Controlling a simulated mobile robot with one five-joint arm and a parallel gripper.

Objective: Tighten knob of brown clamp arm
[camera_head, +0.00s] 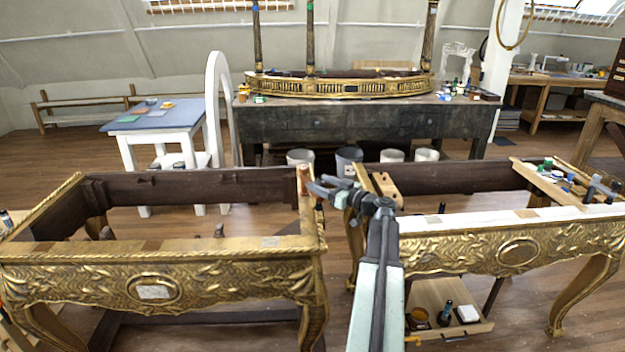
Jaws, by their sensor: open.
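My gripper (318,184) is at the end of my grey and pale green arm, near the middle of the picture. It points left, with its jaws open, over the back right corner of the left gilt console frame (75,254). A small upright reddish-brown piece (304,178) stands at that corner, right by the fingertips. It may be the brown clamp arm, but it is too small to be sure. I cannot make out its knob, and I cannot tell whether the fingers touch the piece. Nothing shows held in the jaws.
A second gilt console (580,242) stands to the right, with a board (545,182) of small items across it. A narrow gap separates the consoles. A low shelf (450,300) holds jars. Behind are buckets (349,160), a dark table (285,122) and a white table (128,130).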

